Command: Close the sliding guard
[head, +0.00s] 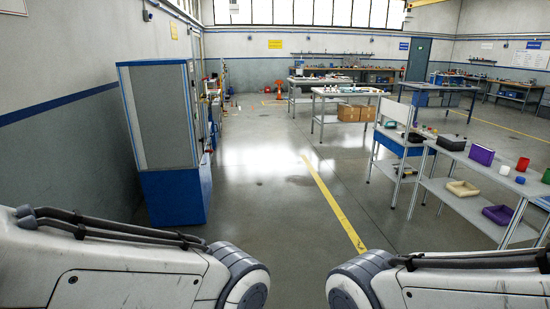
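A tall grey and blue cabinet (168,140) stands on the floor at the left, near the wall. It has a grey upper part with blue edges and a blue base. Its front faces right and is seen only at a steep angle, so I cannot make out a sliding guard or tell its position. Links of both my arms show at the bottom left and bottom right of the head view. Both of my grippers are outside the picture.
Clear floor (270,190) with a yellow line (335,205) runs ahead. More benches (345,92) and cardboard boxes (349,112) stand farther back.

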